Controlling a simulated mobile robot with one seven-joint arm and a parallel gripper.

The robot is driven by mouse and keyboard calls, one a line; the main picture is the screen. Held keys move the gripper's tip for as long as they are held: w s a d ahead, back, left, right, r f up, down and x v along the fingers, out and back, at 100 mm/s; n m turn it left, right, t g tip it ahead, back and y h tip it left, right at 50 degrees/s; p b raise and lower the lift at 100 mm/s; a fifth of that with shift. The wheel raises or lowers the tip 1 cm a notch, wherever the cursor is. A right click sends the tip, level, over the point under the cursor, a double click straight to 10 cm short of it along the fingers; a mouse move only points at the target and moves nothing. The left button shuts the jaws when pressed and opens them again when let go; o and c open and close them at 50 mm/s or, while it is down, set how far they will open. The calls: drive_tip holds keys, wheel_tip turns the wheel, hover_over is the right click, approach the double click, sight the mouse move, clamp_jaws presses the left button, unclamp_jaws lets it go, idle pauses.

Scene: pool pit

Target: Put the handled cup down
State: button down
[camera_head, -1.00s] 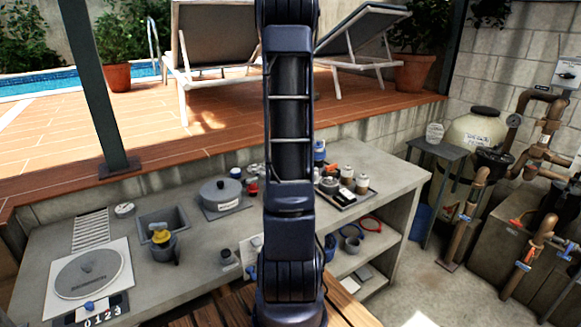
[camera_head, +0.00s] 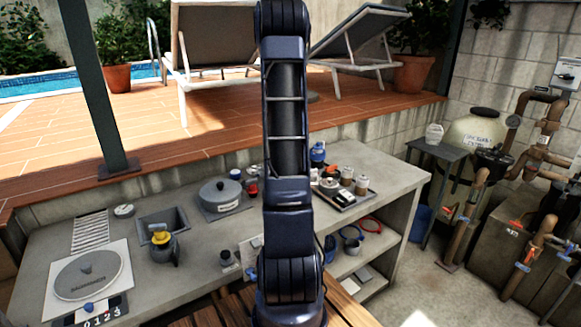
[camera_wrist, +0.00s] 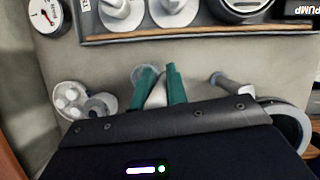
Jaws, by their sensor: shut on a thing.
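In the wrist view my gripper (camera_wrist: 159,74) shows two teal fingers close together. They are shut on a pale grey piece (camera_wrist: 157,93), which I take to be part of the handled cup. The dark gripper body hides most of that piece, so the cup's shape and whether it touches the surface below cannot be told. The grey concrete surface (camera_wrist: 200,60) lies beneath the fingers. In the head view my arm stands in the middle of the picture and hides the gripper and the held cup.
In the wrist view a tray (camera_wrist: 190,32) lies beyond the fingers, clear containers (camera_wrist: 72,97) at left, and a dark round rimmed thing (camera_wrist: 290,122) at right.

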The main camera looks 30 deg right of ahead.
drive_tip(key=c, duration=1.4)
unclamp_jaws()
drive_tip(key=shift+f, duration=0.1)
drive_tip(key=s+a+r+m+t, duration=0.1)
drive_tip(key=s+a+r+m, duration=0.1)
drive_tip(key=a+r, duration=0.5)
drive_tip(key=s+a+r+m, duration=0.2)
drive_tip(key=a+r, duration=0.3)
drive_tip(key=r, duration=0.5)
drive_tip(key=shift+s+a+r+m+t+y, duration=0.5)
drive_tip(key=shift+s+a+r+m+y, duration=0.4)
drive_tip(key=shift+s+a+m, duration=2.4)
drive_tip(key=shift+s+a+r+m+t+y, duration=0.55)
drive_tip(key=shift+s+a+r+m, duration=1)
drive_tip(key=shift+s+a, duration=2.9)
drive_tip(key=shift+s+a+r+m+t+y, duration=0.45)
drive_tip(key=shift+s+a+r+m+y, duration=0.25)
drive_tip(key=shift+s+a+m, duration=2.75)
